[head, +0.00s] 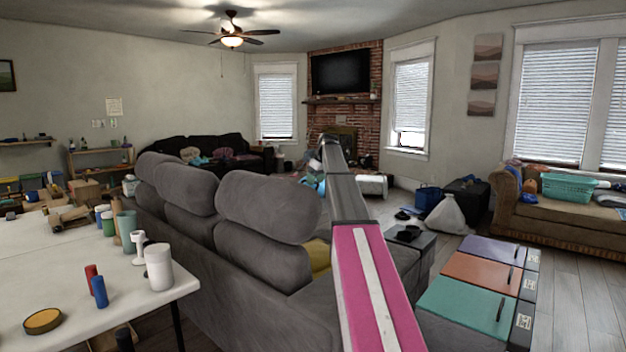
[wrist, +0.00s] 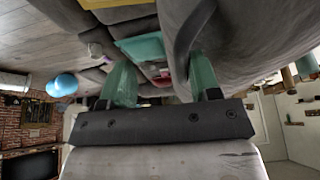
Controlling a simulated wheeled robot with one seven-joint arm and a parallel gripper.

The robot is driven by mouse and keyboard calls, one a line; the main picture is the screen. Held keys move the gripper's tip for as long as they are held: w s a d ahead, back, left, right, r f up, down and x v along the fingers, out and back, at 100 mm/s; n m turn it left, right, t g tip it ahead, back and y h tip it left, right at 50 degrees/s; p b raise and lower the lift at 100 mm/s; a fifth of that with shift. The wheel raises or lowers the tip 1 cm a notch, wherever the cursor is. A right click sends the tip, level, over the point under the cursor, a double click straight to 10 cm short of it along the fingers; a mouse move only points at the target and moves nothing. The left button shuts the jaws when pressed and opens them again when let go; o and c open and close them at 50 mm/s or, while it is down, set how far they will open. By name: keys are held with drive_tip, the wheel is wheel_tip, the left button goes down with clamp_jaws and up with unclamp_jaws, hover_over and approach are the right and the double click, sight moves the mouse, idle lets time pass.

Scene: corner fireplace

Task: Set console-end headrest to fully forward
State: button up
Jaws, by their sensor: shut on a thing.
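The grey sofa (head: 215,265) shows from behind in the head view, with a row of padded headrests. The nearest headrest (head: 268,207) is at the right of the row, towards the dark console with a cup holder (head: 408,233); it looks upright, its exact tilt unclear. In the wrist view my gripper (wrist: 163,80) has two teal fingers set apart, with a curved grey padded edge (wrist: 186,45) between them, close to the right finger. It is shut on this edge, which looks like the headrest; the contact is partly hidden. In the head view my arm hides the gripper.
A white table (head: 100,275) with bottles and cups stands left behind the sofa. A low unit with purple, orange and teal tops (head: 470,290) is at the right front. A white bag (head: 445,215) and a tan couch (head: 550,222) lie beyond. Wooden floor is clear at far right.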

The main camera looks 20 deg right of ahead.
drive_tip(key=shift+d, duration=0.1)
idle(0.4)
drive_tip(key=shift+r, duration=0.15)
drive_tip(key=shift+r, duration=0.25)
drive_tip(key=v, duration=1)
drive_tip(key=shift+s, duration=0.2)
